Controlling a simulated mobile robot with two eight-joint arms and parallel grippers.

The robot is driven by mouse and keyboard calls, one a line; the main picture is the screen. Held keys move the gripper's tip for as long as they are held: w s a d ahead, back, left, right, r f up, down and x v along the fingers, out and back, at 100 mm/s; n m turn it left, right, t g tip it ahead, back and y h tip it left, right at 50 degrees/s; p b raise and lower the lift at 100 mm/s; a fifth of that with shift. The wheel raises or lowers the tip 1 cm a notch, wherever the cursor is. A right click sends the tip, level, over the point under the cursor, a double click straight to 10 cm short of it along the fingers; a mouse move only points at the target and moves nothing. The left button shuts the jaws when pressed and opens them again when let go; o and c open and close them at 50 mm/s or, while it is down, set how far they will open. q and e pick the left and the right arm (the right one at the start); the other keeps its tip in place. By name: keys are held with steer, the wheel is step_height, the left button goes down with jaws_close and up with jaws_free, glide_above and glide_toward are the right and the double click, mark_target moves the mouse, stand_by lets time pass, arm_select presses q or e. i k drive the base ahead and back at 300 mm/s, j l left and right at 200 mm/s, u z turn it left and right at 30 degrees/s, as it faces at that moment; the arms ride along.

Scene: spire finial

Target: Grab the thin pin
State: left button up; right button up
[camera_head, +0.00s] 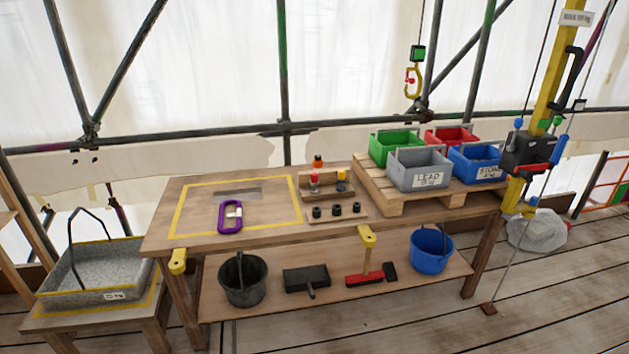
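No thin pin can be clearly made out at this size. A small wooden rack (326,191) stands on the workbench (285,232), near its middle. It carries a small red-topped piece (314,183) and a yellow-topped piece (341,182). An orange-and-black piece (318,161) shows behind it. Three short black pieces (337,210) stand in a row along its front. A purple shackle-like ring (230,216) with a pale piece across it lies inside the yellow outline on the bench. Neither of my grippers is in view.
A wooden pallet (455,197) at the bench's right bears green, red, grey and blue bins. A grey tray (95,272) stands left. A yellow hoist post (553,90) rises right.

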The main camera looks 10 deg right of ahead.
mark_target(313, 176)
steer(key=i+l+u, duration=0.25)
steer(key=i+l, duration=0.6)
steer(key=i, duration=0.25)
steer(key=i+l+u, duration=0.3)
steer(key=i+l, duration=0.7)
steer(key=l, duration=0.1)
